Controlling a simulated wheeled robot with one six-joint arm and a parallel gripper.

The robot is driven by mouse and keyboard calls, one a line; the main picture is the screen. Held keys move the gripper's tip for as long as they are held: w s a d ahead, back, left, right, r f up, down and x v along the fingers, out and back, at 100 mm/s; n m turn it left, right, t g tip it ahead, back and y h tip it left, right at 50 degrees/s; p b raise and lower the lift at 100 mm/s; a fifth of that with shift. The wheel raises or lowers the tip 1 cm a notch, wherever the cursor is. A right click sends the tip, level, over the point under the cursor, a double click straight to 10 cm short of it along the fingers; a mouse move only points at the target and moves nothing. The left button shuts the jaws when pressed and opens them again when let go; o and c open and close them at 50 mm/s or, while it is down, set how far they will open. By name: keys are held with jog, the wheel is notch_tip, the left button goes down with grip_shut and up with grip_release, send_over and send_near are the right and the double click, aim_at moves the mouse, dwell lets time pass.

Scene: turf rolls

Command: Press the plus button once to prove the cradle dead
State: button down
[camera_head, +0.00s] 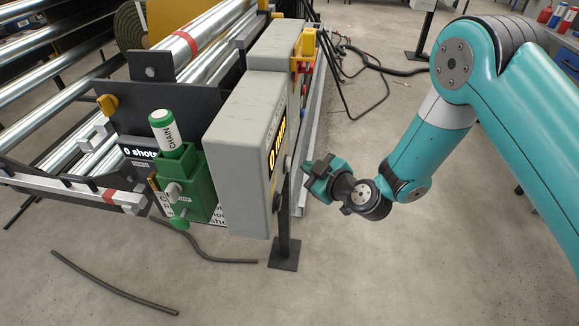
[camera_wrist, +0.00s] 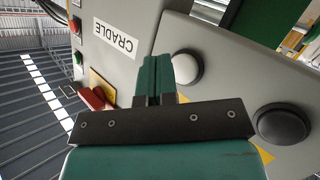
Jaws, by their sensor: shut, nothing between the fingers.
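A grey control box (camera_head: 245,155) with a lit amber display (camera_head: 277,146) stands on a post at the middle of the head view. My gripper (camera_head: 311,167) is just to the right of its button face. In the wrist view my gripper (camera_wrist: 155,62) is shut, with nothing visible in it. Its tips are beside a pale round button (camera_wrist: 187,68). I cannot tell whether they touch it. A dark round button (camera_wrist: 282,124) sits farther right. No plus sign is readable on either. A grey panel (camera_wrist: 152,17) behind carries a white "CRADLE" label (camera_wrist: 115,39).
In the wrist view, a red lever (camera_wrist: 94,98) on a yellow plate is left of my fingers, and a red button (camera_wrist: 75,25) is farther left. Roller machinery (camera_head: 75,110) and a green holder (camera_head: 190,180) lie left of the box. The floor at right is mostly clear.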

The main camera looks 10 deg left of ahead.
jog(key=d+b, duration=0.4)
jog(key=b, duration=0.1)
jog(key=shift+s+d, duration=0.1)
jog(key=shift+d, duration=0.05)
dwell(0.8)
jog(key=s+r+g+p, duration=0.2)
jog(key=s+r+g, duration=0.1)
jog(key=s+r, duration=0.4)
jog(key=s+r+g+p, duration=0.2)
jog(key=s+r+g, duration=0.2)
jog(key=r, duration=0.6)
jog(key=s+d+r+m+g+h+p, duration=0.1)
jog(key=s+d+r+m+h, duration=0.2)
jog(key=s+d, duration=0.3)
jog(key=s+d+r+m+g+h+p, duration=0.1)
jog(key=s+d+r+m+g+h, duration=0.1)
jog(key=s+d, duration=0.4)
jog(key=s+r+m+h, duration=0.1)
jog(key=s+r+m, duration=0.1)
jog(key=s, duration=0.2)
jog(key=shift+s+d+r+p, duration=0.25)
jog(key=shift+s+d+p, duration=0.1)
jog(key=shift+d, duration=0.05)
